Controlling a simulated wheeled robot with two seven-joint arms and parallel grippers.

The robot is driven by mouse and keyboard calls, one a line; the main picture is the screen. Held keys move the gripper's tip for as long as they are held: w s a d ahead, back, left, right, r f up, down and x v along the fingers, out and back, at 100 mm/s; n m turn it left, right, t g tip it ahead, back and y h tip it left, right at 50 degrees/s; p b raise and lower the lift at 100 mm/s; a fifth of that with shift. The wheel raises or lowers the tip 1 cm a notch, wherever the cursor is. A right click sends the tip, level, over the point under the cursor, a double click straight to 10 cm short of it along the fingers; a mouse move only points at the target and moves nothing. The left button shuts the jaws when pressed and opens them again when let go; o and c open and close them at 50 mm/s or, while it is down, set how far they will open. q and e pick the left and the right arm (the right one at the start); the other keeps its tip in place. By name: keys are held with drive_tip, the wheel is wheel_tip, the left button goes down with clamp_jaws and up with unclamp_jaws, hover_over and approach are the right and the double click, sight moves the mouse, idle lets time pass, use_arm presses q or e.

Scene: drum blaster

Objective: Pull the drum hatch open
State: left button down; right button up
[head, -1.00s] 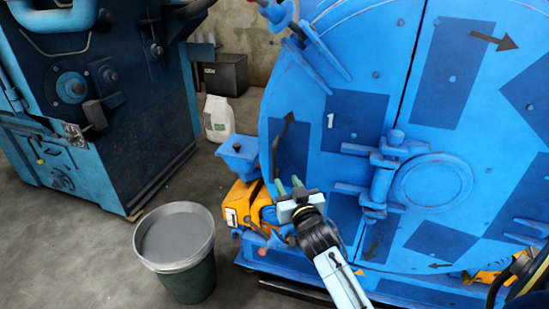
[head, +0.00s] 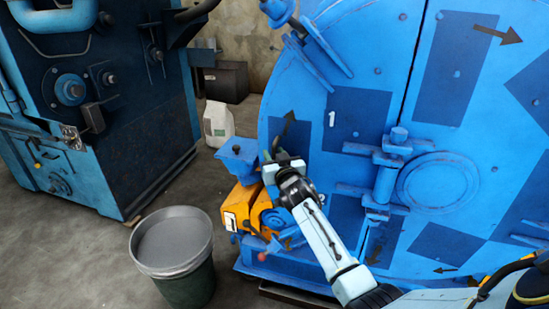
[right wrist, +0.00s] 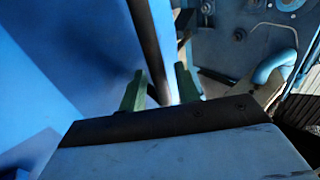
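The drum hatch (head: 345,110) is the left half of a round blue door marked "1". It looks closed against the right half at the dark seam. A dark bar handle (head: 288,123) sits near its left edge. My right gripper (head: 274,153) is at the handle's lower end, reaching up from below right. In the right wrist view, its green fingers (right wrist: 161,86) stand apart. The dark bar (right wrist: 146,40) runs down between them, close to the left finger; I cannot tell whether they touch. My left gripper is not in view.
A blue hinge post (head: 387,178) stands out from the door. A dark green bucket (head: 188,284) with a grey top stands at lower left. An orange unit (head: 240,206) is below the hatch's left edge.

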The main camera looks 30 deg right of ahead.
drive_tip(key=shift+w, duration=0.1)
clamp_jaws()
drive_tip(key=shift+a, duration=0.1)
idle(0.4)
